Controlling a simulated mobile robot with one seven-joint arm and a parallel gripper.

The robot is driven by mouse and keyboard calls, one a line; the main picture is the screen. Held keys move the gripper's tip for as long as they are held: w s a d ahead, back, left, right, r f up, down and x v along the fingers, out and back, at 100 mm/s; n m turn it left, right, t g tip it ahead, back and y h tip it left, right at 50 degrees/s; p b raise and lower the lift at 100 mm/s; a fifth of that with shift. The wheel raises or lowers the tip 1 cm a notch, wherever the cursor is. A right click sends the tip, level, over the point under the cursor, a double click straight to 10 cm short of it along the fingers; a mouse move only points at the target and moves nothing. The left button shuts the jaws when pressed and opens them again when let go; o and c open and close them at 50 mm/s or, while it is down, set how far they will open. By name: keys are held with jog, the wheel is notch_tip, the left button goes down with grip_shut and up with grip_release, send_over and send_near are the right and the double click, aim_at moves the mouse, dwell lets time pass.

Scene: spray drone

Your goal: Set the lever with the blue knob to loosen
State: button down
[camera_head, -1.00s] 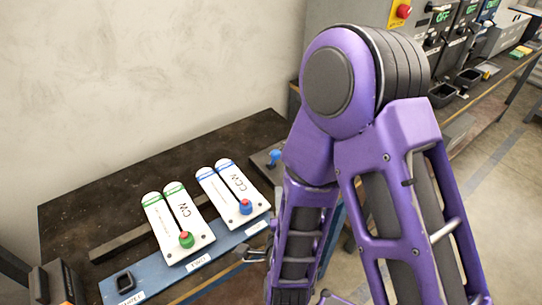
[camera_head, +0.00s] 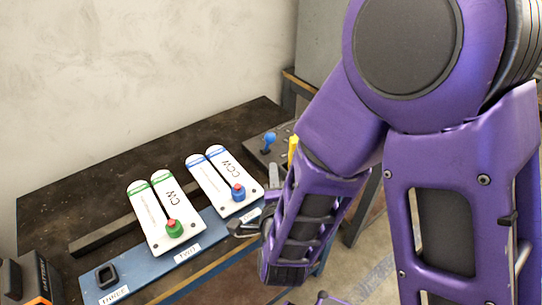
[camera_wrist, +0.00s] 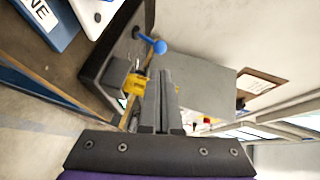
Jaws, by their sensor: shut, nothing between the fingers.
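A lever with a round blue knob (camera_head: 270,138) stands on a dark box (camera_head: 283,128) at the right end of the bench. In the wrist view, the blue knob (camera_wrist: 160,46) shows beyond my fingertips, above the dark box's edge. My gripper (camera_wrist: 165,73) is shut and empty, and appears apart from the knob. A yellow part (camera_wrist: 135,84) shows just left of the fingers; it also appears in the head view (camera_head: 292,151). In the head view, my purple arm hides much of the area right of the lever. No loosen marking is readable.
The CW panel (camera_head: 150,212) has a green knob with a red top (camera_head: 173,228). The CCW panel (camera_head: 208,180) has a blue knob with a red top (camera_head: 238,192). The back of the dark bench (camera_head: 120,157) is clear.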

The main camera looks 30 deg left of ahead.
jog(key=shift+w+f+b, duration=0.1)
jog(key=shift+f+b, duration=0.15)
jog(key=shift+b, duration=0.25)
jog(key=b, duration=0.2)
send_near(270, 140)
jog(key=x, duration=0.7)
jog(key=shift+d, duration=0.1)
